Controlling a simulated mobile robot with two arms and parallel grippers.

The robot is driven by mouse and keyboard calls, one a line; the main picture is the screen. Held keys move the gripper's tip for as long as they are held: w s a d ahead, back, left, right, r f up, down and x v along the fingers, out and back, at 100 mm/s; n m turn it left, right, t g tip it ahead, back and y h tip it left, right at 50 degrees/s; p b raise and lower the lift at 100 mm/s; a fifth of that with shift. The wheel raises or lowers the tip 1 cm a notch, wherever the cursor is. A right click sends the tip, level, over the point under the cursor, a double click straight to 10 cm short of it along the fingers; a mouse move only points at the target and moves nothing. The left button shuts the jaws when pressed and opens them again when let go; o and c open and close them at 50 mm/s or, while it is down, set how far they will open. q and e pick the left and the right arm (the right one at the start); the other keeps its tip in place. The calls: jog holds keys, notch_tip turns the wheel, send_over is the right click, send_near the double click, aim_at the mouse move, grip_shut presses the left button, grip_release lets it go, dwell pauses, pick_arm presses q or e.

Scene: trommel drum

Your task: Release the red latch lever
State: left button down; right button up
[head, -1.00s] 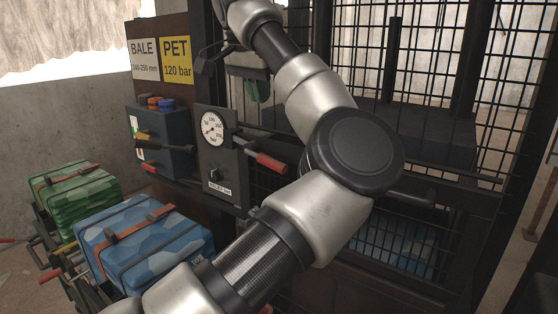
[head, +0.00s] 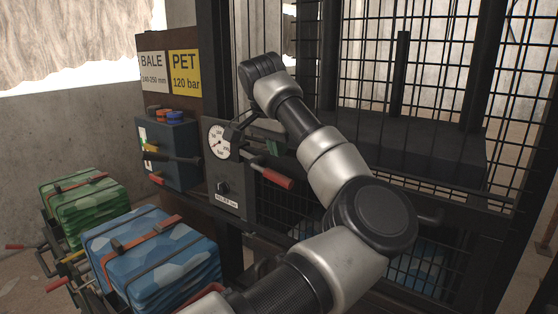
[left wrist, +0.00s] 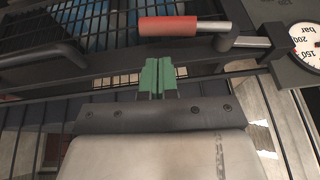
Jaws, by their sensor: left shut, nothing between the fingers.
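The red latch lever (head: 275,178) sticks out to the right from the dark gauge panel, below the pressure gauge (head: 221,140). In the left wrist view its red grip (left wrist: 168,26) lies across the top of the picture, with a bare metal shank at its right. My left gripper (left wrist: 158,78) has green fingertips held together, with nothing between them. In the head view the left gripper (head: 275,147) shows as a green patch just above the lever, partly hidden by my arm. The fingers appear apart from the grip. My right gripper is out of view.
The wire mesh door (head: 440,60) of the press stands behind the arm. A blue control box (head: 180,150) with knobs and levers is left of the gauge. A blue bale (head: 165,250) and a green bale (head: 85,205) sit at the lower left.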

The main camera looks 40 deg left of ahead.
aim_at(278, 179)
pick_arm(q)
jog(key=x, duration=0.1)
jog(key=p+x, duration=0.1)
jog(key=x, duration=0.1)
jog(key=p+x, duration=0.1)
jog(key=x, duration=0.1)
jog(key=shift+s+a+f, duration=0.2)
jog(key=shift+s, duration=0.1)
jog(key=shift+f, duration=0.1)
